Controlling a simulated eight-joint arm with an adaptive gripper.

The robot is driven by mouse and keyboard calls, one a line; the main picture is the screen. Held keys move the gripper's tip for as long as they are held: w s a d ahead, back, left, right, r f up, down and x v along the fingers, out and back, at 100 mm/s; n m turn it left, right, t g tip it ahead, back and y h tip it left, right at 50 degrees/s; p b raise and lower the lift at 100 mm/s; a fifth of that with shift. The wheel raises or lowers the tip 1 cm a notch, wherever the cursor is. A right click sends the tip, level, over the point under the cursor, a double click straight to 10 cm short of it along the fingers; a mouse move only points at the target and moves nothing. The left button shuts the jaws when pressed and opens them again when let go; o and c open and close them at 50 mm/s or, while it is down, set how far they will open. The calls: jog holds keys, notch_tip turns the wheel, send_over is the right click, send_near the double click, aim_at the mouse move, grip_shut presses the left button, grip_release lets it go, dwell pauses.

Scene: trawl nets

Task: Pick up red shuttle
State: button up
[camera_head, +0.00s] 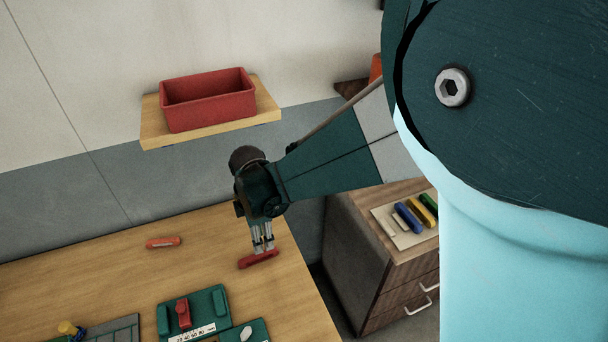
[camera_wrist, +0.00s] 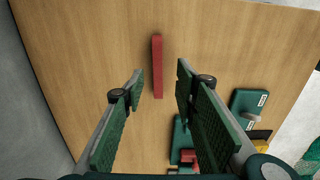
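The red shuttle (camera_head: 259,259) is a slim red bar lying flat near the right edge of the wooden table. In the wrist view the shuttle (camera_wrist: 157,65) runs lengthwise, between and beyond my two fingertips. My gripper (camera_head: 263,247) points down directly over it. In the wrist view my gripper (camera_wrist: 161,76) is open, with bare gaps on both sides of the shuttle, and nothing is held. I cannot tell whether the fingertips are above the shuttle or down at its height.
An orange-red handled item (camera_head: 164,242) lies farther left on the table (camera_head: 110,275). Green gauge blocks (camera_head: 215,306) stand at the front. A red bin (camera_head: 208,104) sits on a wall shelf (camera_head: 153,128). A drawer cabinet (camera_head: 400,285) with coloured bars is at right.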

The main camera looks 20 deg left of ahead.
aim_at(260, 255)
jog(key=shift+s+a+f, duration=0.3)
jog(key=shift+s+a, duration=0.05)
jog(key=shift+a, duration=0.1)
jog(key=shift+f, duration=0.1)
jog(key=shift+f, duration=1.2)
jog(key=shift+f, duration=0.1)
jog(key=shift+a+f, duration=0.2)
jog(key=shift+f, duration=2.3)
jog(key=shift+c, duration=0.2)
jog(key=c, duration=0.9)
